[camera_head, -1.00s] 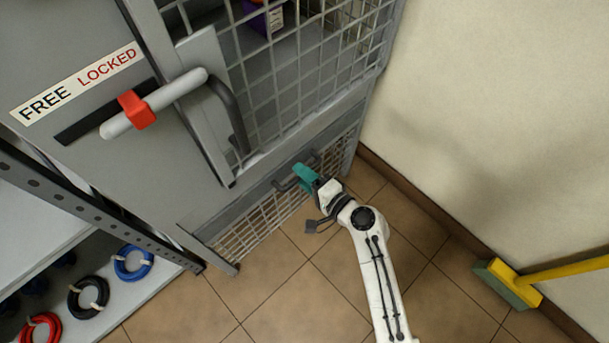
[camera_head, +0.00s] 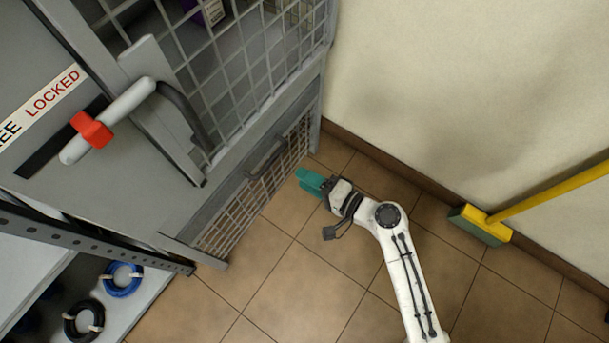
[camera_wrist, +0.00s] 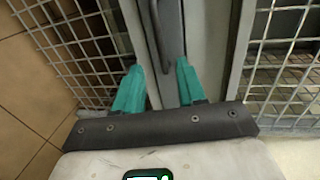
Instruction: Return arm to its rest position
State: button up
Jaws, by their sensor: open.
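My gripper (camera_head: 309,181) has teal fingers and sits on the end of my white arm, low in front of the mesh cage. In the wrist view its two fingers (camera_wrist: 159,80) are spread apart with nothing between them. Ahead of them is a dark bar handle (camera_wrist: 160,32) on the grey cage frame. The same handle (camera_head: 266,157) shows in the head view, to the left of the fingers, with a gap of floor seen between.
A grey cage door (camera_head: 240,75) has a sliding bolt with a red knob (camera_head: 92,130). A shelf with coiled cables (camera_head: 122,279) is at the lower left. A yellow broom (camera_head: 481,224) leans by the wall at right. The tiled floor around my arm is clear.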

dwell(0.4)
jog(key=s+d+r+n+g+h, duration=0.2)
jog(key=s+d+n+g+h, duration=0.8)
jog(key=s+d, duration=1.4)
notch_tip(320, 180, up, 25)
jog(key=w+m+t+h+p, duration=0.1)
jog(key=m+h+p, duration=0.1)
jog(key=p, duration=2.2)
jog(key=shift+w+d+f+m+p, duration=0.15)
jog(key=shift+w+d+m+p, duration=0.15)
jog(key=shift+w+d+m, duration=0.1)
